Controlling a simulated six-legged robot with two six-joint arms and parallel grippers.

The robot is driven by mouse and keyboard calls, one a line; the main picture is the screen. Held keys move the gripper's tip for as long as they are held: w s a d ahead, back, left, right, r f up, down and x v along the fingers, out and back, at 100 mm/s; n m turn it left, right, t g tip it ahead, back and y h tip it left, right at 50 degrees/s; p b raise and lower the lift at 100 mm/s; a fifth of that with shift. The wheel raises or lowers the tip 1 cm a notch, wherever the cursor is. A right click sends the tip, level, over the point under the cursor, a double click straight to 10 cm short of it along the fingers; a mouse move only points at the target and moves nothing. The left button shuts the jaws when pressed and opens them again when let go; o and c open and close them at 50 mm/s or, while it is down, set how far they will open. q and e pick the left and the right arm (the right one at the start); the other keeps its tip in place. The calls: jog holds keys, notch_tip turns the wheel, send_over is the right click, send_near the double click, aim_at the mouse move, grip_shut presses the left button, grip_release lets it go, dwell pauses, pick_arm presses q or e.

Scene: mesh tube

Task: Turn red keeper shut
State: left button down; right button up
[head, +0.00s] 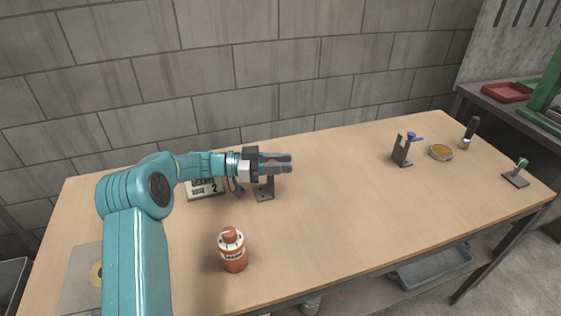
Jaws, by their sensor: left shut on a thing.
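My left gripper (288,163) reaches in from the left over the back-middle of the table. Its dark fingers are closed around a small red part, the red keeper (271,162), of which only a sliver shows between them. A dark metal bracket (265,190) stands on the table just below the fingers. The fingers hide most of the keeper and the bracket's top, so I cannot tell the keeper's angle. My right gripper is out of view.
A red-orange bottle (233,253) stands in front of the bracket, and a number sign (205,188) is behind my wrist. Right are a bracket with a blue part (402,152), a round tin (440,152), a flashlight (468,135) and a green-topped stand (516,176). The table's middle is clear.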

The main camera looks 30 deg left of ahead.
pick_arm(q)
jog(key=c, duration=0.9)
grip_release()
jog(key=v, duration=1.6)
jog(key=shift+b, duration=0.3)
jog(key=shift+s+a+r, duration=0.1)
jog(key=shift+a, duration=0.05)
